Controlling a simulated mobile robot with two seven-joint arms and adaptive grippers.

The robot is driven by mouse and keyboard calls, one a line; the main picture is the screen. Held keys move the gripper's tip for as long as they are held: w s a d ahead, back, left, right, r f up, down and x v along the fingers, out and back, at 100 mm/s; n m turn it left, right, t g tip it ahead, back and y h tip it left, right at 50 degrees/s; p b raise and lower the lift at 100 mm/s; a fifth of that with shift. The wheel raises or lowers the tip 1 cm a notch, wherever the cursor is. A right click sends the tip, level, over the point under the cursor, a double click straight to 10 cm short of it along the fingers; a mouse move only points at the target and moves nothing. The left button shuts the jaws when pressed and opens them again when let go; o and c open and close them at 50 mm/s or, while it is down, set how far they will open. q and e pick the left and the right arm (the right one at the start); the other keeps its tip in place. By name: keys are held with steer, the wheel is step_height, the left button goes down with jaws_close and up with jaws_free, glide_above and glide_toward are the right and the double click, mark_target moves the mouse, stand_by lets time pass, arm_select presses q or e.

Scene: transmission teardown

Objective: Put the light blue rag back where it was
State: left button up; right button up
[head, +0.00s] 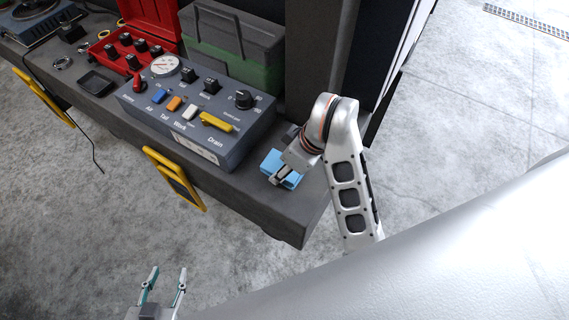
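The light blue rag (270,161) lies at the right end of the dark workbench top, beside the grey control box. My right gripper (279,180) points down at the rag and covers its middle, with blue showing on both sides. I cannot tell whether its fingers are closed on the cloth or only over it. My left gripper (163,279) is at the bottom left, low over the floor and away from the bench. Its two fingers are apart with nothing between them.
The control box (206,150) has switches, a gauge and a yellow lever. Behind it stand a green and grey case (232,45) and a red toolbox (150,25). A small black tray (97,82) lies farther left. Yellow handles (177,181) stick out from the bench front.

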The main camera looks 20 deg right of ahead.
mark_target(293, 175)
steer(key=shift+f, duration=0.5)
steer(key=o, duration=1.5)
steer(key=shift+r, duration=0.1)
arm_select(q)
steer(key=shift+w+d+r, duration=0.15)
steer(key=shift+w+r, duration=0.15)
steer(key=shift+w, duration=0.15)
steer(key=shift+s, duration=0.1)
arm_select(e)
steer(key=shift+r, duration=0.1)
steer(key=shift+w+r, duration=0.1)
steer(key=shift+r, duration=0.25)
steer(key=p+v, duration=0.1)
steer(key=v, duration=0.1)
steer(key=p+v, duration=0.1)
steer(key=v, duration=0.1)
steer(key=a+p+v, duration=0.1)
steer(key=v, duration=0.1)
steer(key=shift+d+r, duration=0.1)
steer(key=shift+r, duration=0.2)
steer(key=shift+s+d+r+p, duration=0.2)
steer(key=shift+s+r+p, duration=0.25)
steer(key=shift+r, duration=0.05)
steer(key=shift+s, duration=0.1)
arm_select(q)
steer(key=shift+s+d+r, duration=0.1)
steer(key=shift+s+r, duration=0.45)
steer(key=shift+r, duration=0.05)
